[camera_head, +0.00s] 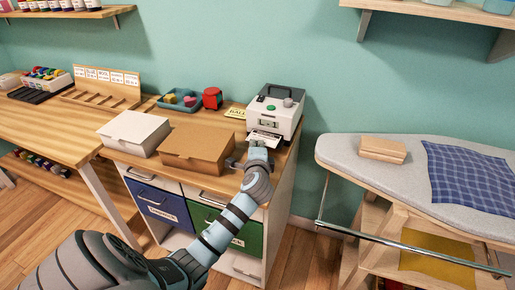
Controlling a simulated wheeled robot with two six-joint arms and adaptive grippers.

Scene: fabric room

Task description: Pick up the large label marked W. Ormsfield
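A white label (264,138) with dark print shows at the front slot of the label printer (276,106), a white and dark box at the back right of the wooden cabinet top. The writing on the label is too small to read. My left gripper (254,160) is just in front of the printer, close below the label. Its dark fingers look spread apart, with nothing seen between them. Whether it touches the label I cannot tell. My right gripper is not in view.
A white box (134,132) and a brown box (196,149) stand left of my gripper. Behind them are a blue tray (180,99), a red tape dispenser (212,98) and a yellow card (236,112). An ironing board (412,154) stands right, across a gap.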

